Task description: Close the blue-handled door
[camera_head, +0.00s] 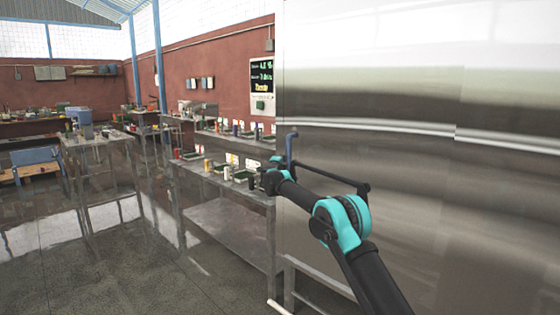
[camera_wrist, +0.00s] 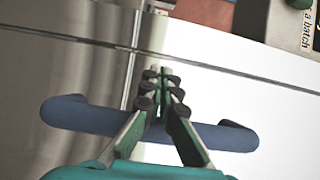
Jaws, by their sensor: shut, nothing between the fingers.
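The door is a large shiny steel panel (camera_head: 420,150) filling the right of the head view. Its blue handle (camera_head: 290,148) stands out near the panel's left edge, partly hidden by my arm. In the wrist view the blue handle (camera_wrist: 80,116) runs across the picture, bent at both ends. My gripper (camera_wrist: 163,78) is shut and empty, its fingers crossing in front of the handle's middle with the tips past the bar. I cannot tell whether they touch it. In the head view my gripper (camera_head: 272,172) is at the handle's left side, its fingers unclear.
A steel bench (camera_head: 225,185) with several bottles and trays stands left of the panel, close to my gripper. A wall display (camera_head: 262,85) hangs behind it. A dark seam (camera_wrist: 215,66) crosses the steel beyond the fingertips. The floor (camera_head: 120,270) at left is open.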

